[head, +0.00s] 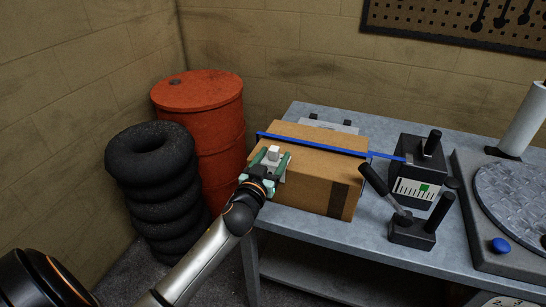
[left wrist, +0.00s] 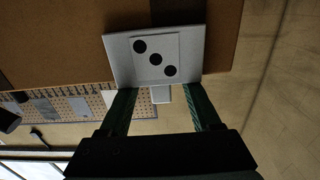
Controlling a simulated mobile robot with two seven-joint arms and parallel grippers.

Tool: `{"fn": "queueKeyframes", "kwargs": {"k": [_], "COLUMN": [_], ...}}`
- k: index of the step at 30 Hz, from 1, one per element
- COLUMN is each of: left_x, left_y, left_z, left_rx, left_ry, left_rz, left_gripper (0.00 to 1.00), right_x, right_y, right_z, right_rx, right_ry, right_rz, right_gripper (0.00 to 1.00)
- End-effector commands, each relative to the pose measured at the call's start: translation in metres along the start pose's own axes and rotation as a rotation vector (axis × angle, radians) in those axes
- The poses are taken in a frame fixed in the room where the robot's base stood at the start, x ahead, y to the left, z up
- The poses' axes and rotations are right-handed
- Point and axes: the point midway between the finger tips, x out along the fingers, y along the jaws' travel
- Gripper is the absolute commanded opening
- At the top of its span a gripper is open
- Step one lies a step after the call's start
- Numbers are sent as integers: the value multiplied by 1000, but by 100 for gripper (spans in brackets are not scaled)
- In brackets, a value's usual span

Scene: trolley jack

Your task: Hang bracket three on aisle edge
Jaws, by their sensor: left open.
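Bracket three, a pale grey plate with three black dots, shows in the left wrist view (left wrist: 155,58) against the brown cardboard box (left wrist: 60,45). In the head view the bracket (head: 273,153) is at the left end of the box (head: 318,185), near its upper edge. My left gripper (head: 274,160) is there with its green fingers open. In the left wrist view the fingers (left wrist: 161,98) stand on either side of the bracket's small white tab, with gaps. Whether the bracket is seated on the edge is not clear. My right gripper is not in view.
A blue strap (head: 315,145) crosses the box to a black gauge unit (head: 420,175). A black lever device (head: 410,230) stands in front. The grey bench (head: 370,240) also carries a round metal plate (head: 512,190). A red drum (head: 205,95) and stacked tyres (head: 150,180) stand left.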

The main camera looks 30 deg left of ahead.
Motion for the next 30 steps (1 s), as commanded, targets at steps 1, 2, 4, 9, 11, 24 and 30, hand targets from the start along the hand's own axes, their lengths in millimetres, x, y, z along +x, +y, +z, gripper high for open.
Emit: {"fn": "queueKeyframes", "kwargs": {"k": [1,2,4,9,11,24,30], "left_x": [0,0,0,-12,-20,-103,-122], "left_y": [0,0,0,0,0,0,0], "left_z": [0,0,0,2,2,2,1], "left_rx": [0,0,0,-2,-2,-1,0], "left_ry": [0,0,-1,-2,-2,-2,-2], "left_rz": [0,0,0,1,0,-1,0], "left_gripper": [64,64,64,64,64,64,64], "right_x": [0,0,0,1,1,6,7], "right_y": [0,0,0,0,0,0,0], "right_z": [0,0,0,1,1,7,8], "right_rx": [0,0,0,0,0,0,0], "right_ry": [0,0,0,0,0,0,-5], "right_rz": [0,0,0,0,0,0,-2], "right_gripper": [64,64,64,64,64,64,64]}}
